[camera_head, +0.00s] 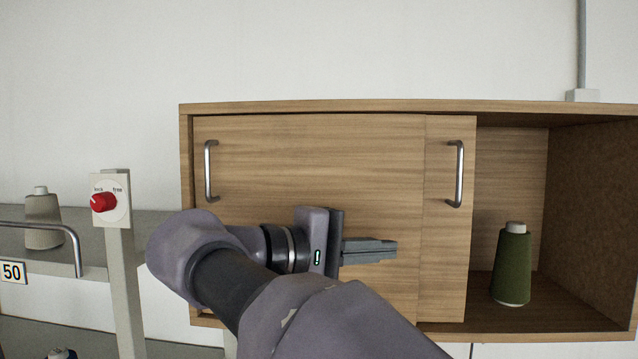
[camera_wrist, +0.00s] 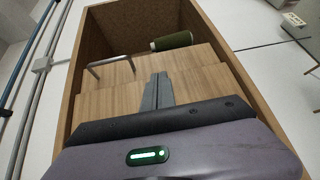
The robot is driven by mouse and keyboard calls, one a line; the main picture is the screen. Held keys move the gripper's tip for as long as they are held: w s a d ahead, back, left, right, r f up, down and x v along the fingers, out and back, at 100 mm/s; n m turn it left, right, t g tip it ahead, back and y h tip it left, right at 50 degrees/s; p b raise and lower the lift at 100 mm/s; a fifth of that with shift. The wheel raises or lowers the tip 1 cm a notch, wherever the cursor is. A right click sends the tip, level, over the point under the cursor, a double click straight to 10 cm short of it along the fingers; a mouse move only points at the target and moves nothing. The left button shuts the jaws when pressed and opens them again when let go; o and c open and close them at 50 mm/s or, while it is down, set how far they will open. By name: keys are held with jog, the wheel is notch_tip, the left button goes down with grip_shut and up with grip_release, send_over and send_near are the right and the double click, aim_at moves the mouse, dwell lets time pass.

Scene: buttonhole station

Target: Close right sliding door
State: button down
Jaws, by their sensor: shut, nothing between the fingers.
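The wooden cabinet (camera_head: 330,107) has two sliding doors. The right sliding door (camera_head: 448,245) stands mostly behind the left sliding door (camera_head: 310,150), so the cabinet's right part is open. The right door has a metal bar handle (camera_head: 459,174) near its right edge. The left door has a similar handle (camera_head: 209,170) near its left edge. My gripper (camera_head: 395,249) is shut and empty, its fingers pointing right in front of the left door, left of the right door's handle. In the wrist view the gripper (camera_wrist: 158,76) points toward the door edges, with a handle (camera_wrist: 110,62) to its left.
A green thread cone (camera_head: 512,264) stands inside the open right part. At the left are a post with a red knob (camera_head: 103,202), a pale thread cone (camera_head: 43,219) on a grey shelf, and a metal rail (camera_head: 72,240) above a "50" label.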

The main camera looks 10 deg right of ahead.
jog(key=w+a+r+h+p, duration=0.1)
jog(key=a+r+h, duration=0.1)
jog(key=a+r, duration=0.3)
send_near(454, 203)
jog(key=w, duration=0.1)
jog(key=w+d, duration=0.1)
jog(key=w, duration=0.1)
jog(key=shift+w+d+r+m+p, duration=0.25)
jog(key=shift+r+m+p, duration=0.05)
jog(key=d, duration=0.1)
jog(key=s+d, duration=0.1)
jog(key=d, duration=0.2)
jog(key=shift+s+d+f, duration=0.1)
jog(key=shift+s, duration=0.3)
jog(key=shift+w, duration=0.1)
